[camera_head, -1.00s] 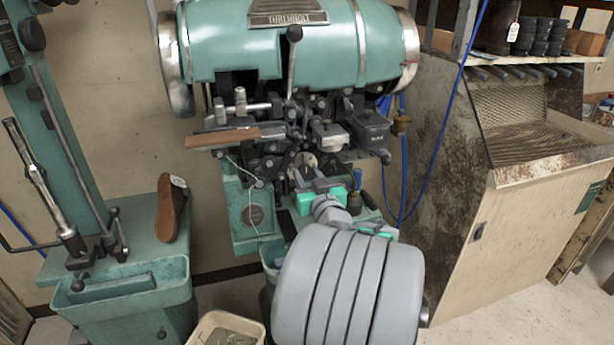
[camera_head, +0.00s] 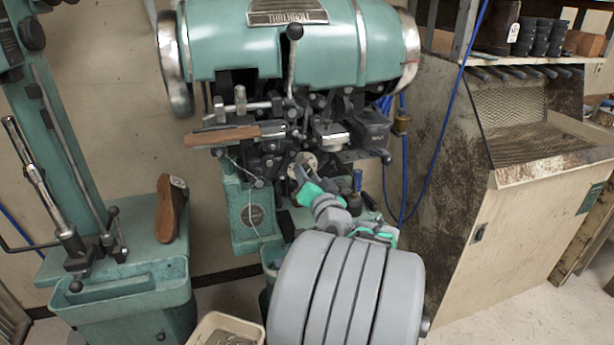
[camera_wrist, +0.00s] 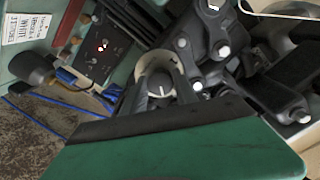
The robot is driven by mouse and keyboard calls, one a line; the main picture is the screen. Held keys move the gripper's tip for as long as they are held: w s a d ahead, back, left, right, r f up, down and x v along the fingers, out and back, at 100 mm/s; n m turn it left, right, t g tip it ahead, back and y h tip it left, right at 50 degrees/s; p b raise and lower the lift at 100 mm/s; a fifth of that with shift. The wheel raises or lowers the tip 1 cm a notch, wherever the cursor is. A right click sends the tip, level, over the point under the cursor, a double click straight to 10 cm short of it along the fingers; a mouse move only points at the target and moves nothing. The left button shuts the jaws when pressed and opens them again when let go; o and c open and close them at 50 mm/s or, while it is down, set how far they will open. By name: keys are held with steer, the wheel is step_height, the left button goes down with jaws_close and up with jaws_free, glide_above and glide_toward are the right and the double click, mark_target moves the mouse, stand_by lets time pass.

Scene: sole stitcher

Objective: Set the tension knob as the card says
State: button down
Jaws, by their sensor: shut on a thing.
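The tension knob (camera_wrist: 158,86) is a dark round knob with a pale pointer line, set on a pale dial ring (camera_wrist: 158,62) in the wrist view. The line points roughly up in that picture. My gripper (camera_head: 303,182) is at the dial on the front of the green stitcher (camera_head: 300,45), shut on the knob.
Dark linkages (camera_wrist: 205,45) crowd close to the dial. A black control panel with a red light (camera_wrist: 102,47) is at its left in the wrist view. A rusty cabinet (camera_head: 455,190) stands at right.

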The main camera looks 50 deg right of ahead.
steer(key=shift+m, duration=0.6)
steer(key=c, duration=1)
jaws_free()
steer(key=shift+o, duration=0.2)
steer(key=b+v, duration=0.1)
steer(key=v, duration=0.7)
steer(key=shift+w, duration=0.1)
